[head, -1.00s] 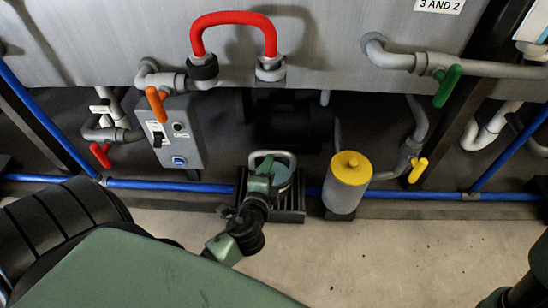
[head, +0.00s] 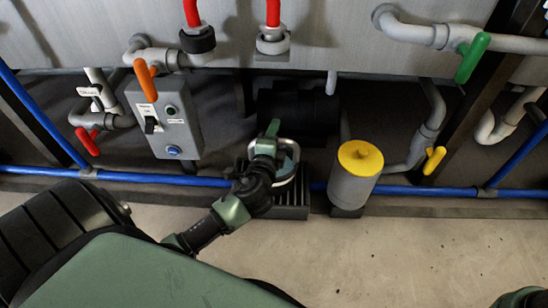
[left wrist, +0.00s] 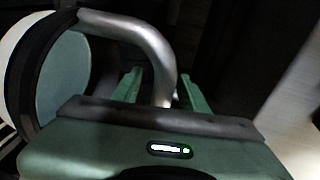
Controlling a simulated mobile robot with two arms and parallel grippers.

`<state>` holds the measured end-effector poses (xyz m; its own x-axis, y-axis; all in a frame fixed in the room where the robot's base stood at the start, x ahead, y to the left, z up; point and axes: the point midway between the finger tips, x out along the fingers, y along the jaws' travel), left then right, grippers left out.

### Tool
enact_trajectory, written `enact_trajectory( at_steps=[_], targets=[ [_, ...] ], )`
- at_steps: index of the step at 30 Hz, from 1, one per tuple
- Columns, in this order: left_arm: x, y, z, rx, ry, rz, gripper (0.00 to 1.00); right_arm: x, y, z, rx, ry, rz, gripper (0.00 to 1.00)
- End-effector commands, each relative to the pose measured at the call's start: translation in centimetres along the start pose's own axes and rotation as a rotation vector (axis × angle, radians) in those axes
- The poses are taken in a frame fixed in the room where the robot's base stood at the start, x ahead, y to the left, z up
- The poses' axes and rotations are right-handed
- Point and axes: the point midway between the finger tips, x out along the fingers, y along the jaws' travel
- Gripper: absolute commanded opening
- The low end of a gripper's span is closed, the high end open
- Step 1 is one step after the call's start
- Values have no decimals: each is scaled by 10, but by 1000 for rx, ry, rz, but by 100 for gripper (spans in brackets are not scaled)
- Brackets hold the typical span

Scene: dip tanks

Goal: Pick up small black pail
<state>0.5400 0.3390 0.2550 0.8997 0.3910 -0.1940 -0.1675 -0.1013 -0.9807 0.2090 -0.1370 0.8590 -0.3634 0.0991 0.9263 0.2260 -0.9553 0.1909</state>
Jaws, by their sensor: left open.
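The small black pail (head: 288,170) is mostly hidden behind my left gripper in the head view; its pale blue-green inside and light grey handle show, above a black slatted stand. In the left wrist view the pail (left wrist: 20,95) is at the left edge, with a dark rim and a thick grey bail handle arching right. My left gripper (head: 271,132) is over the pail. In the left wrist view the open green fingers (left wrist: 157,88) lie on either side of the handle's descending part; I cannot tell whether they touch it.
A grey canister with a yellow lid (head: 357,170) stands just right of the pail. Behind are a blue floor-level pipe (head: 430,190), a dark motor (head: 300,115) and a grey control box (head: 165,125). The concrete floor (head: 400,255) in front is clear.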

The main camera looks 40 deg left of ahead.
Motion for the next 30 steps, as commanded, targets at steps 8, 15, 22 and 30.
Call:
enact_trajectory(
  at_steps=[8,15,22,30],
  targets=[
    [0,0,0,0,0,1,13,1,0,0,0,0,0,42],
    [-1,0,0,0,1,1,0,1,0,0,0,0,0,42],
    [-1,0,0,0,1,2,0,1,0,0,0,0,0,42],
    [-1,1,-1,0,1,2,0,1,0,0,0,-1,0,42]
  ],
)
